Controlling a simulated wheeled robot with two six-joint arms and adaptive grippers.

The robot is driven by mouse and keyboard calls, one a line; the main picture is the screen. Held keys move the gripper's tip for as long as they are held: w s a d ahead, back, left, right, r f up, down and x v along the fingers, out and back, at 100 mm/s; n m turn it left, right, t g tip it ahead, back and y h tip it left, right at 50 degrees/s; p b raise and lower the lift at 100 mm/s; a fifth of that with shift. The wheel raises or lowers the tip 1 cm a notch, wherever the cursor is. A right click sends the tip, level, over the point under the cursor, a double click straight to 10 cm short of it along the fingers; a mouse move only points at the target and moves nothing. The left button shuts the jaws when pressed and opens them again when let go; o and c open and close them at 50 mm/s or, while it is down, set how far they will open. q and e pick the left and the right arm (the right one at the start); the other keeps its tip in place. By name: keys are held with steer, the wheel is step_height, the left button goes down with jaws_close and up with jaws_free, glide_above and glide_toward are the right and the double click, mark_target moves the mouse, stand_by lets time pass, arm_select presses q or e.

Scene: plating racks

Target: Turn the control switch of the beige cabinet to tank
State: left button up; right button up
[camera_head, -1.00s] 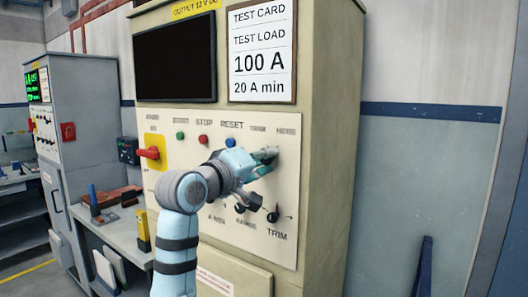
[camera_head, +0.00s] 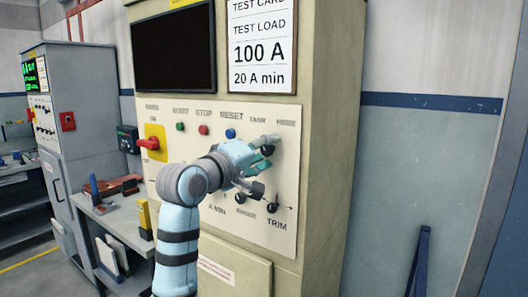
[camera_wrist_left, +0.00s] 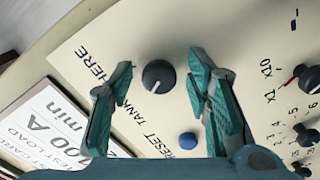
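The beige cabinet (camera_head: 332,160) stands in the middle of the head view with a cream control panel. The control switch (camera_wrist_left: 158,76) is a round dark knob beside the TANK label. Its white mark points down and slightly left in the wrist view. In the head view the knob (camera_head: 268,150) is partly covered by my gripper. My left gripper (camera_wrist_left: 161,72) is open, one teal finger on each side of the knob. Gaps show between the knob and both fingers, so it is not gripped. My right gripper is in neither view.
A red handle on a yellow plate (camera_head: 154,143), a green button (camera_head: 180,127), a red button (camera_head: 203,130) and a blue button (camera_head: 230,133) share the panel. The blue button (camera_wrist_left: 187,141) is near my right-hand finger in the wrist view. A grey workbench (camera_head: 112,216) stands left.

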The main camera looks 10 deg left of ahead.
arm_select(q)
steer(key=shift+s, duration=0.1)
steer(key=v, duration=1.2)
steer(key=shift+w+f, duration=0.15)
steer(key=shift+w, duration=0.05)
